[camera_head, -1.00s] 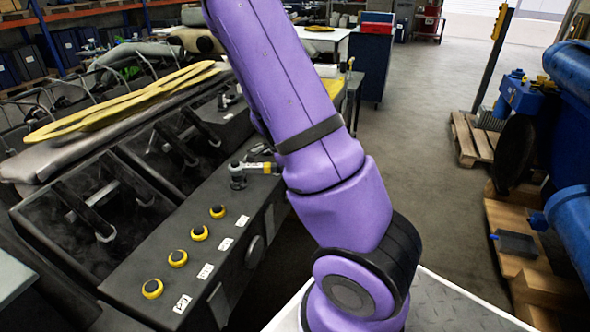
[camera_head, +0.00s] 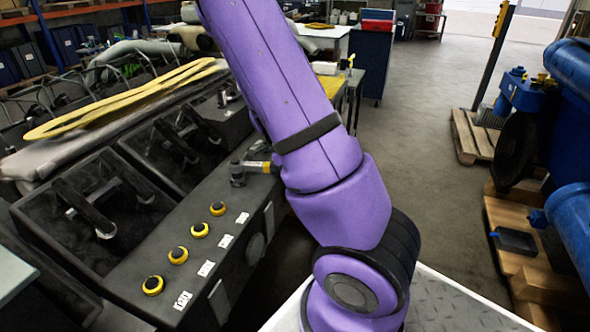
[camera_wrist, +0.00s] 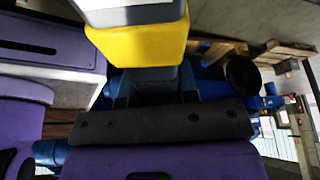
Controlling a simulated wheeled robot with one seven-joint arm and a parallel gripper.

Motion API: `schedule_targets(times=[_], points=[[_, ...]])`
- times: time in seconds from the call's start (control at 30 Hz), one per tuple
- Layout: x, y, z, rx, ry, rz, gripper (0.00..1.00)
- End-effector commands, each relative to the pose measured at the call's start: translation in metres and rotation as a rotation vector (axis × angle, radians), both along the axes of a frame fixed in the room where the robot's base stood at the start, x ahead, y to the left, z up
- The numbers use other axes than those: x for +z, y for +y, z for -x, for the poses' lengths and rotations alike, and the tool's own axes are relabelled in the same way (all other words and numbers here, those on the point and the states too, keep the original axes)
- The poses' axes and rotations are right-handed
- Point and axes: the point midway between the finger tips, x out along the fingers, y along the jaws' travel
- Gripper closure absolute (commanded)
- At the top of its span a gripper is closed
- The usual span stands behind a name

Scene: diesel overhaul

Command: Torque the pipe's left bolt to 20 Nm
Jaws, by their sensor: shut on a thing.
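My gripper (camera_wrist: 155,90) is shut on a tool with a bright yellow section (camera_wrist: 140,42), which fills the top of the wrist view. In the head view the gripper is hidden behind my purple arm. A torque wrench (camera_head: 262,167) with a grey head and a yellow band sticks out from behind the arm, level above the dark engine block (camera_head: 215,240). Its head (camera_head: 238,174) points down at the block's top; I cannot tell whether it touches a bolt. I cannot make out the pipe's left bolt.
Several yellow rings with dark centres (camera_head: 178,255) line the block's near edge. Open dark bays (camera_head: 95,205) and a long yellow frame (camera_head: 120,98) lie to the left. Blue machinery on wooden pallets (camera_head: 520,250) stands at the right. The floor between is clear.

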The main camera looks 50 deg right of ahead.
Motion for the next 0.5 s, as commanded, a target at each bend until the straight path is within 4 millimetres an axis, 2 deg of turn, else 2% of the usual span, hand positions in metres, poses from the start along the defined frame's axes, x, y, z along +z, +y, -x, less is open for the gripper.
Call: schedule_targets(times=[0.5], points=[[-0.0006,0.0069,0.0030,-0.029,0.003,-0.003,1.00]])
